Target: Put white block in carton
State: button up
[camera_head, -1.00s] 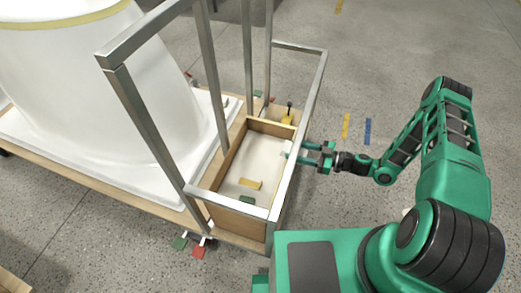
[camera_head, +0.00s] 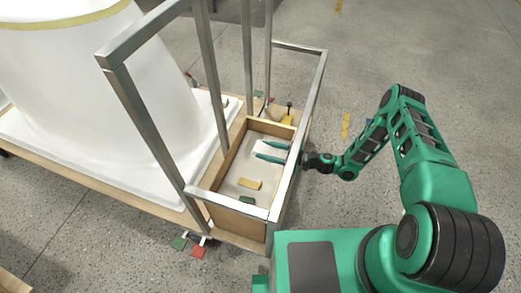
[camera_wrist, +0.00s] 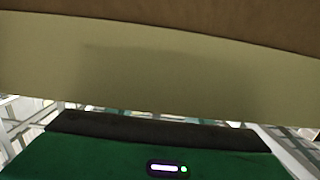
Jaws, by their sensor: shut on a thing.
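My gripper (camera_head: 264,149) reaches in from the right over the carton, its two green fingers shut on a white block (camera_head: 266,148). The block is pale against the light carton floor and its outline is hard to make out. The carton (camera_head: 238,216) is an open wooden box with a pale floor. The block is over the far half of that floor; I cannot tell whether it touches. In the wrist view, a broad beige surface fills the upper part, and the fingers and block cannot be made out.
A yellow block (camera_head: 249,184) and a green block (camera_head: 247,199) lie in the carton's near half. A metal frame (camera_head: 150,135) rises around the carton, with a rail (camera_head: 300,135) along its right side. A large white tub shell (camera_head: 90,95) stands left.

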aim_at(259, 150)
jog(key=shift+w+a+f, duration=0.1)
jog(key=shift+a+f, duration=0.05)
jog(key=shift+f, duration=0.05)
jog(key=shift+w+a+r+g+h, duration=0.2)
jog(key=shift+a+g+h, duration=0.1)
jog(key=shift+a+h, duration=0.45)
jog(key=shift+w+a+r+g+h, duration=0.1)
jog(key=shift+w+a+g+h, duration=0.15)
jog(key=shift+a+h, duration=0.5)
jog(key=shift+d+f, duration=0.2)
jog(key=shift+f, duration=0.2)
jog(key=shift+f, duration=0.6)
jog(key=o, duration=1)
jog(key=shift+r, duration=0.35)
jog(key=v, duration=1.2)
jog(key=shift+r, duration=0.4)
